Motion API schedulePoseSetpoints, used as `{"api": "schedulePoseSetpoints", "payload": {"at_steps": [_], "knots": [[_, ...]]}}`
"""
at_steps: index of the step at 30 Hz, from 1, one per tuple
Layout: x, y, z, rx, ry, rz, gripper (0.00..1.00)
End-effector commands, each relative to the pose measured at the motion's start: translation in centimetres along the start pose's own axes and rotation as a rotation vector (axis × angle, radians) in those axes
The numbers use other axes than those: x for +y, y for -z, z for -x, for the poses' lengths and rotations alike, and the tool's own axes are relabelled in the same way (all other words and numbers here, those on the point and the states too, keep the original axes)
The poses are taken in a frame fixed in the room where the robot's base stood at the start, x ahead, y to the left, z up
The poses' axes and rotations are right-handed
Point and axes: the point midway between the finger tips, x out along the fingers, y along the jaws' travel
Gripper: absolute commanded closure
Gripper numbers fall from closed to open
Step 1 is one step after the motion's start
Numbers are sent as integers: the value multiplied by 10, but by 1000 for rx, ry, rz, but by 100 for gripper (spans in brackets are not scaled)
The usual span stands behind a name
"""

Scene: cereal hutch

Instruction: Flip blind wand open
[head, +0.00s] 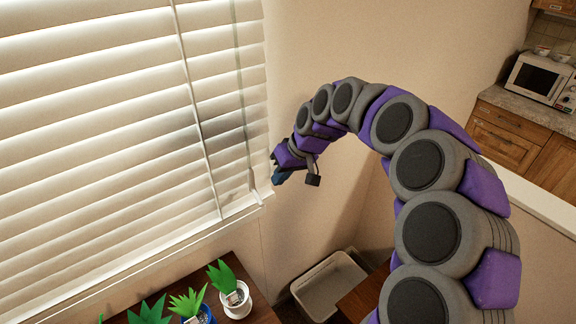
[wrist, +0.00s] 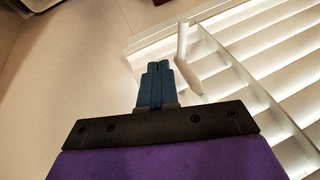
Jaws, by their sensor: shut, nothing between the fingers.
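The white window blind (head: 90,120) fills the left of the head view, its broad slats tilted with bright light between them. A thin wand (head: 244,120) hangs near the blind's right edge. In the wrist view, the pale wand (wrist: 183,45) has a thicker end and is just right of my gripper (wrist: 157,68), apart from the fingers in the picture. My gripper (head: 277,178) is shut and empty, beside the window's lower right corner. The blue fingers are together. Contact between fingers and wand cannot be told from the head view.
A thin cord (head: 195,110) hangs left of the wand. Below the window sill (head: 150,252), a dark table (head: 255,305) holds several potted plants, one in a white pot (head: 237,303). A beige bin (head: 330,284) stands on the floor. A microwave (head: 538,77) is far right.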

Motion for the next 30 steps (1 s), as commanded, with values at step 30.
{"api": "schedulePoseSetpoints", "payload": {"at_steps": [30], "knots": [[-39, -6, -45, 0, -1, 1, 100]]}}
